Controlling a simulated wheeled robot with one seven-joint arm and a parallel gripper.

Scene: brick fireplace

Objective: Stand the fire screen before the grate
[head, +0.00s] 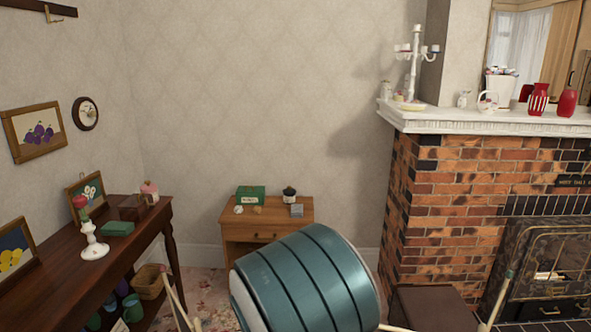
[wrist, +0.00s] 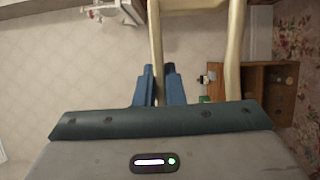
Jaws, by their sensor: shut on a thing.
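My gripper (wrist: 158,72) is shut on an upright bar of a pale wooden frame, which looks like the fire screen (wrist: 156,35). Its blue fingers lie on either side of the bar. In the head view, pale rods of the fire screen (head: 510,276) show low at right and low at left. My teal arm hides its middle and my gripper. The dark grate (head: 545,262), with brass-coloured trim, sits in the brick fireplace (head: 455,190) at right.
A dark box-like block (head: 430,308) stands on the floor left of the hearth. A small wooden cabinet (head: 265,222) stands at the back wall. A dark side table (head: 60,255) with ornaments runs along the left. The white mantel (head: 440,120) holds a candelabrum and vases.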

